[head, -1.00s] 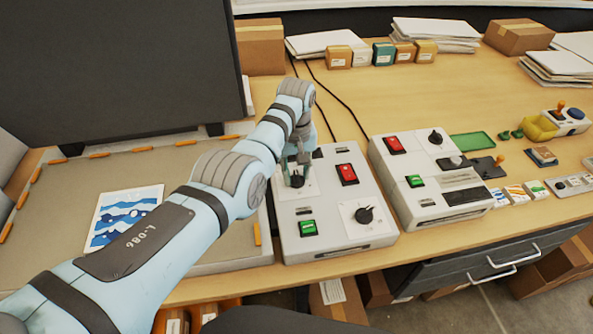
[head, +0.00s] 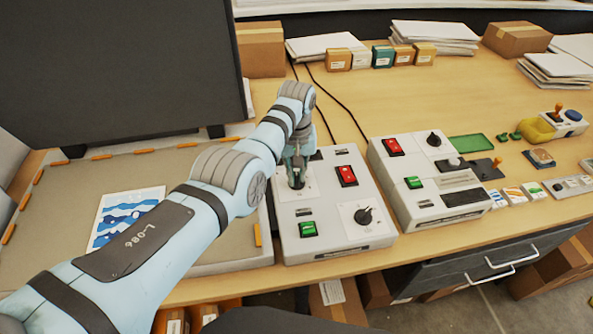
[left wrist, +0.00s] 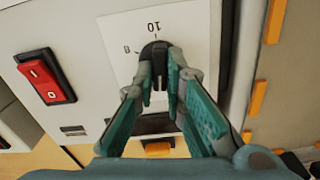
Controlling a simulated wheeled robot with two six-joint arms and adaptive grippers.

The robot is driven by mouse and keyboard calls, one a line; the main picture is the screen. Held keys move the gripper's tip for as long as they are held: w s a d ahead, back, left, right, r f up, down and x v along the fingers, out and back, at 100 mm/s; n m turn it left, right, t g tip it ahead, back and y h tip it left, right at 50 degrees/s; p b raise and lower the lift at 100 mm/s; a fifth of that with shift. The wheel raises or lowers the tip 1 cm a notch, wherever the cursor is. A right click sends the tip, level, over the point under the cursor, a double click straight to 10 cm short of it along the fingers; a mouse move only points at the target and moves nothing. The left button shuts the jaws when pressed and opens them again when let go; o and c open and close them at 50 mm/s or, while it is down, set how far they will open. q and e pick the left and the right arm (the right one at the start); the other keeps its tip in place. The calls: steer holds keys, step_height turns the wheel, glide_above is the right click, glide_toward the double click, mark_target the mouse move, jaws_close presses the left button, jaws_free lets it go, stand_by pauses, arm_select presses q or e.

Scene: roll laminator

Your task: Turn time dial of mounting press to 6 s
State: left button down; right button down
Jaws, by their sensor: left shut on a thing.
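A grey-white control box (head: 335,243) stands right of the flat press bed (head: 65,190). Its rear-left black dial (left wrist: 157,60) sits on a white scale plate, where "10" and "8" can be read in the left wrist view. My left gripper (head: 296,172) reaches down onto this dial from above. It also shows in the left wrist view (left wrist: 160,72), with its fingers shut on the dial's two sides. The dial's exact setting cannot be read. A second black dial (head: 364,215) is at the box's front right. My right gripper is not in view.
The box also has a red switch (head: 347,175) and a green switch (head: 308,229). A second control box (head: 428,208) stands close to the right. Cables run behind. A blue-patterned print (head: 122,215) lies on the press bed.

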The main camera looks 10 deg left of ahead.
mark_target(298, 176)
arm_select(q)
steer(key=m+p, duration=0.1)
steer(key=m, duration=0.4)
steer(key=shift+r, duration=0.1)
steer(key=m, duration=0.5)
steer(key=shift+d, duration=0.15)
stand_by(0.4)
steer(key=c, duration=1.7)
jaws_free()
steer(key=shift+w, duration=0.1)
steer(key=shift+o, duration=0.2)
step_height(298, 176, up, 12)
